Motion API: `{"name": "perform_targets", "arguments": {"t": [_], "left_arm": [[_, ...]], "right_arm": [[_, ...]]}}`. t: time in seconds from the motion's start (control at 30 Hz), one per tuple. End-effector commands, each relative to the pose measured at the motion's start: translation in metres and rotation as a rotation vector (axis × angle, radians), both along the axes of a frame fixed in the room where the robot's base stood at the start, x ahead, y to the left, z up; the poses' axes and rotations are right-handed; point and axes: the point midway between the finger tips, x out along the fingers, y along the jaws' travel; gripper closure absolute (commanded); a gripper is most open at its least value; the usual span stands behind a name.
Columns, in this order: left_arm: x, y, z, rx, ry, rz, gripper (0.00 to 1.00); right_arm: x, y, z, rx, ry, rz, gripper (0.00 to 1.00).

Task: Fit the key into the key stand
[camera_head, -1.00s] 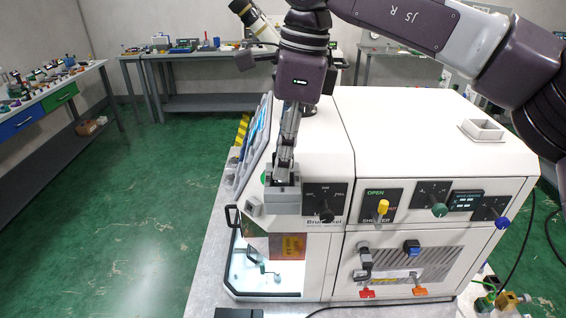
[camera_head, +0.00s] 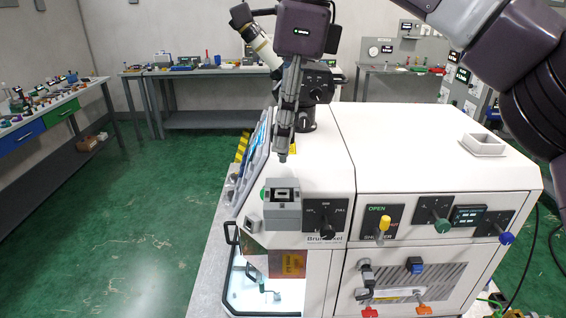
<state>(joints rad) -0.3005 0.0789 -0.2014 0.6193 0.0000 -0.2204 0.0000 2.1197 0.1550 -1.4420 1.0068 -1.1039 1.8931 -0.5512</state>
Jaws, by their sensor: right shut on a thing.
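My right gripper (camera_head: 283,145) points down over the front left of the white machine. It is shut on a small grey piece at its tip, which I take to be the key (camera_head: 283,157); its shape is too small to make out. The key stand appears to be the grey block (camera_head: 283,218) on the machine's front edge, with a dark slot in its top. The gripper tip shows above and apart from this block. My left gripper is not in view.
The white machine (camera_head: 430,130) carries a square tray (camera_head: 484,145) at right. A dark and cream scope-like device (camera_head: 262,45) stands behind my gripper. Knobs and a yellow lever (camera_head: 384,226) are on the front panel. A tilted screen (camera_head: 256,145) is on the left side.

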Motion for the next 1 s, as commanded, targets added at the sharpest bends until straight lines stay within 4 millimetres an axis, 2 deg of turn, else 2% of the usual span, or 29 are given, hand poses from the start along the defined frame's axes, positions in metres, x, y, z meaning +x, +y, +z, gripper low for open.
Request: {"name": "perform_targets", "arguments": {"t": [0.1,0.17,0.2,0.3,0.4,0.63,1.0], "left_arm": [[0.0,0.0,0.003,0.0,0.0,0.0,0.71],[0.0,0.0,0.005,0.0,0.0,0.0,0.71],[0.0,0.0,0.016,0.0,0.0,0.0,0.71],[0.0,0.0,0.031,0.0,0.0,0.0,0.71],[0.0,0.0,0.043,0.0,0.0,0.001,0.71],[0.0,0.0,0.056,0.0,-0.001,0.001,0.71],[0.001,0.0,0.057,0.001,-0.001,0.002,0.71]], "right_arm": [[0.0,0.002,0.033,0.002,-0.002,-0.002,1.0],[-0.001,0.002,0.047,0.002,-0.001,-0.001,1.0],[-0.001,0.001,0.064,0.0,-0.002,-0.003,1.0],[0.0,0.0,0.09,-0.002,-0.001,-0.002,1.0],[0.0,0.0,0.107,-0.002,-0.001,-0.002,1.0],[0.0,0.0,0.124,-0.002,0.001,0.0,1.0],[0.0,0.0,0.126,-0.001,0.001,0.0,1.0]]}}
